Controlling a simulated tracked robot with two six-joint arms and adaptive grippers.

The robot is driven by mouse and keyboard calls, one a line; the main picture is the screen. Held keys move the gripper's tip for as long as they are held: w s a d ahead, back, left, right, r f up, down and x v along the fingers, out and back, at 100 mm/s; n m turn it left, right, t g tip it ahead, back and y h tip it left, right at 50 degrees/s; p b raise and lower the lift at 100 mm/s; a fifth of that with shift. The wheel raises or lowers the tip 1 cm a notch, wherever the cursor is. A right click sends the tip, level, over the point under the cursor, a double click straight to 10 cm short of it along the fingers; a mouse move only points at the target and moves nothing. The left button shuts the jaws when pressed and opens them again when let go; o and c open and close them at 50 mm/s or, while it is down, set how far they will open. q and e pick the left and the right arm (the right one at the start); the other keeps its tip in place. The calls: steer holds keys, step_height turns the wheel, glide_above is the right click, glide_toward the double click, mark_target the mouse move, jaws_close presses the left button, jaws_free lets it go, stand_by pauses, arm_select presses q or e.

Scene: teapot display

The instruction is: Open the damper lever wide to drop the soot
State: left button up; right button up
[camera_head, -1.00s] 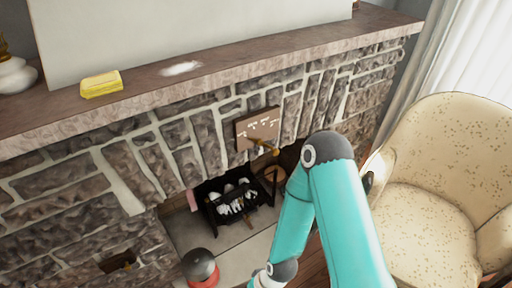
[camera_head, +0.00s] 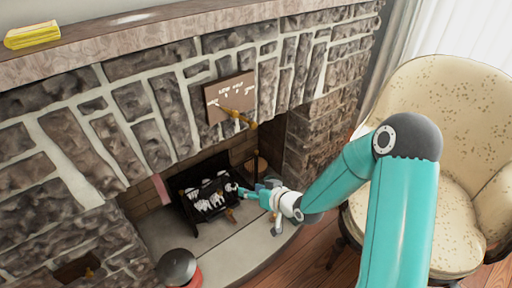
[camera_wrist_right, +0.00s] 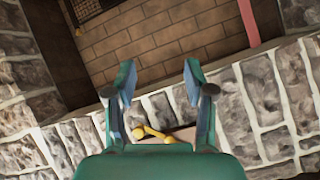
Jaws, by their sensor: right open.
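The damper lever (camera_head: 238,117) is a brass handle on a brown plaque (camera_head: 228,92) with white lettering, set on the stone front above the firebox opening. It also shows in the right wrist view (camera_wrist_right: 153,134), low between the finger bases, with the plaque partly hidden behind the gripper body. My right gripper (camera_head: 262,192) is in front of the firebox, below and to the right of the lever, apart from it. In the wrist view its two fingers (camera_wrist_right: 158,82) are spread with nothing between them. My left gripper is not in view. No soot can be made out.
A black grate (camera_head: 205,205) with pale logs stands in the firebox. A dark-domed red container (camera_head: 180,268) is on the hearth (camera_head: 228,258). A cream armchair (camera_head: 425,110) stands right. A yellow block (camera_head: 32,36) lies on the mantel (camera_head: 120,48). A pink strip (camera_head: 162,188) hangs at the opening's left.

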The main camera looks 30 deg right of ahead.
steer(key=d+r+n+t+h+b, duration=0.1)
steer(key=d+r+t+b, duration=0.35)
steer(key=d, duration=0.35)
steer(key=n+t+b, duration=0.2)
steer(key=n+b, duration=0.1)
steer(key=b, duration=0.2)
glide_toward(255, 127)
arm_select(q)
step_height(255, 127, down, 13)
arm_select(e)
steer(key=shift+y, duration=0.4)
steer(key=w, duration=1.1)
steer(key=shift+a+r, duration=0.15)
steer(key=shift+a, duration=0.2)
steer(key=shift+c, duration=0.2)
steer(key=shift+m, duration=0.3)
jaws_close()
steer(key=shift+d+r, duration=0.2)
steer(key=shift+d, duration=0.1)
steer(key=shift+w+a, duration=0.1)
steer(key=shift+a, duration=0.05)
steer(key=shift+f, duration=0.15)
